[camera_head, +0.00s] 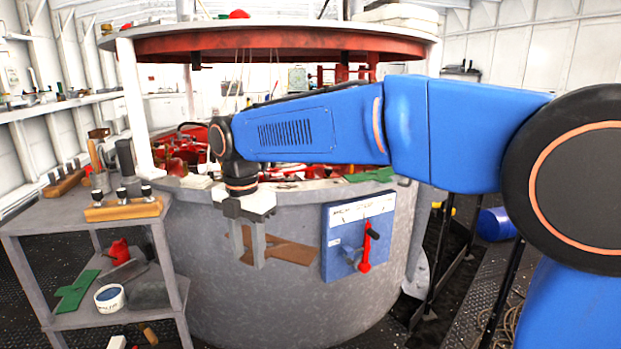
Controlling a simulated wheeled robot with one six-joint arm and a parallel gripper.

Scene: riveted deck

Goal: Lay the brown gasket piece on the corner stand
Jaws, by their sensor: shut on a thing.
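The brown gasket piece (285,252) is a flat, irregular brown shape, held in front of the curved grey side of the round tub. My gripper (248,258) points down and is shut on its left part. The fingers hide some of the piece, and most of it extends to the right of them. A grey two-level stand (50,222), which looks like the corner stand, is at the left. My gripper is to the right of this stand, with a gap between them.
The stand's top holds a wooden block with dark knobs (123,208), and its front left is bare. Its lower shelf holds a green piece (76,290) and a white tub (110,298). A blue panel with a red lever (357,240) is right of my gripper.

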